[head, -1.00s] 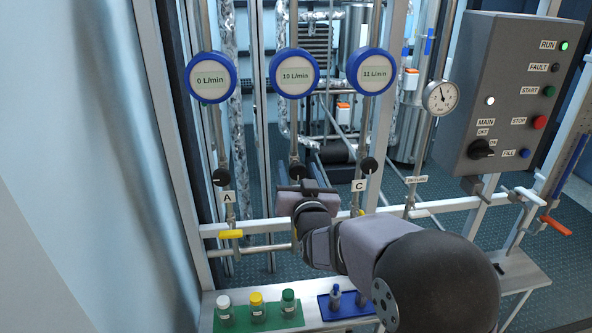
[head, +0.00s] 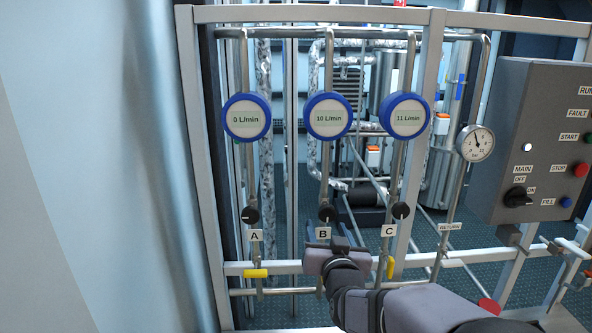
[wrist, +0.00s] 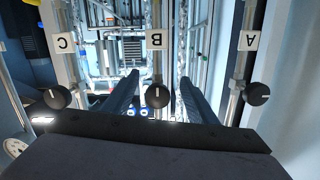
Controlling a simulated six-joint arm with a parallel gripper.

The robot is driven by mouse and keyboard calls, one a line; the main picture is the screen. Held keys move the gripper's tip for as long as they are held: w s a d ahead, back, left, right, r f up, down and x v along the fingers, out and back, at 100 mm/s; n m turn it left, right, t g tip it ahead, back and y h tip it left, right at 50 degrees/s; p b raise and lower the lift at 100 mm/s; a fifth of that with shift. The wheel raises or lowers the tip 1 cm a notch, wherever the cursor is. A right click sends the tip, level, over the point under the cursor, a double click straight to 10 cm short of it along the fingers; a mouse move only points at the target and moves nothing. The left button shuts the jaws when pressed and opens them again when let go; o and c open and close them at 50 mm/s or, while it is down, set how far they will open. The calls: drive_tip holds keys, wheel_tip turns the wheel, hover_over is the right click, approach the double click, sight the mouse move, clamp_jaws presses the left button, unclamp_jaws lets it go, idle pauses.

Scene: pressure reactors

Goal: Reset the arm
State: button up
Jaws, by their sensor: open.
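My gripper (head: 335,250) is open and empty, in front of the middle pipe just below the B label (head: 322,234). In the wrist view its two dark fingers (wrist: 158,85) point away from me, apart, with the B knob (wrist: 157,96) showing between them. The fingers do not visibly touch anything. Line A's yellow handle (head: 256,273) lies level. Line C's yellow handle (head: 390,267) stands upright. Any handle on line B is hidden behind my gripper.
Three blue-rimmed gauges read 0 L/min (head: 246,119), 10 L/min (head: 328,117) and 11 L/min (head: 406,117). A dial gauge (head: 475,143) and a grey control box (head: 540,150) stand right. A frame rail (head: 420,260) crosses near my gripper. A pale wall (head: 90,160) fills the left.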

drive_tip(key=s+a+f+n+g, duration=0.1)
drive_tip(key=s+f+g, duration=0.45)
drive_tip(key=f, duration=0.35)
drive_tip(key=s+a+f+n+g, duration=0.1)
drive_tip(key=s+f+g, duration=0.4)
drive_tip(key=f, duration=0.5)
drive_tip(key=s+d+f+g, duration=0.2)
drive_tip(key=s+d+g, duration=0.1)
drive_tip(key=s, duration=0.8)
drive_tip(key=s+d+f+g, duration=0.2)
drive_tip(key=s+d+g, duration=0.1)
drive_tip(key=s, duration=0.8)
drive_tip(key=shift+d, duration=0.25)
drive_tip(key=shift+s, duration=0.1)
idle(2.5)
